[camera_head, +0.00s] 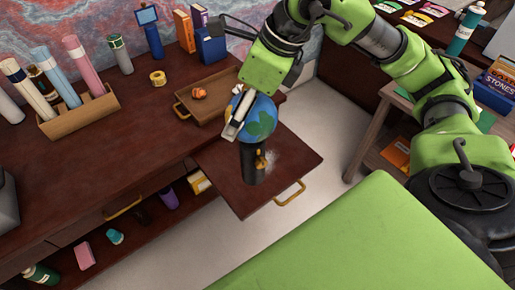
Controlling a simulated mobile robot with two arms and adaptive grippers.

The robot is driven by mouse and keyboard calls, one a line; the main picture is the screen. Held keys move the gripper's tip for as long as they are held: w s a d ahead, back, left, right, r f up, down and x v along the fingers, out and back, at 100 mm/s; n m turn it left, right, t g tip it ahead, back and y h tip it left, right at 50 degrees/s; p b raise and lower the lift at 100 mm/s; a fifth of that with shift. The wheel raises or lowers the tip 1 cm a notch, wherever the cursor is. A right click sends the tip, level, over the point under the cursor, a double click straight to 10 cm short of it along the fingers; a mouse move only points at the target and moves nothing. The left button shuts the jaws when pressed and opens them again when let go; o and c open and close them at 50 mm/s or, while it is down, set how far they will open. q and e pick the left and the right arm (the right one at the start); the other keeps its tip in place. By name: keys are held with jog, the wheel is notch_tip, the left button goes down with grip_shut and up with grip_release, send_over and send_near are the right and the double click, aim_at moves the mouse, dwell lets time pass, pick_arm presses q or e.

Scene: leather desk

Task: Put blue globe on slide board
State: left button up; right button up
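The blue globe (264,117), with green land patches, is upright on a dark cylindrical stand with a gold piece on it. It is over the slide board (225,178), a dark red-brown board pulled out from the desk with a brass handle at its front edge. Whether the stand's bottom touches the board is not clear. My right gripper (236,118) reaches down from above, its light-coloured finger overlapping the globe's left side. The other finger is hidden, so its grip cannot be told. My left gripper is not in view.
A wooden tray (182,109) with a small orange figure (199,93) lies behind the board. A wooden holder (83,116) with several tubes stands on the desk at left. A green surface (350,240) fills the lower right. The desk middle (125,150) is clear.

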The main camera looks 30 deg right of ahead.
jog(key=m, duration=0.1)
jog(key=r+m+h, duration=0.1)
jog(key=m, duration=0.2)
jog(key=shift+w+d+r+t, duration=0.2)
jog(key=shift+w+r+t, duration=0.1)
jog(key=shift+r+t, duration=0.1)
jog(key=m, duration=0.1)
jog(key=h, duration=0.1)
jog(key=m, duration=0.1)
jog(key=shift+w+d+r+m, duration=0.1)
jog(key=shift+d+r+m, duration=0.15)
jog(key=shift+r+m, duration=0.1)
jog(key=w+d+f+p, duration=0.2)
jog(key=w+d+f, duration=0.7)
jog(key=f, duration=0.4)
jog(key=shift+w, duration=0.8)
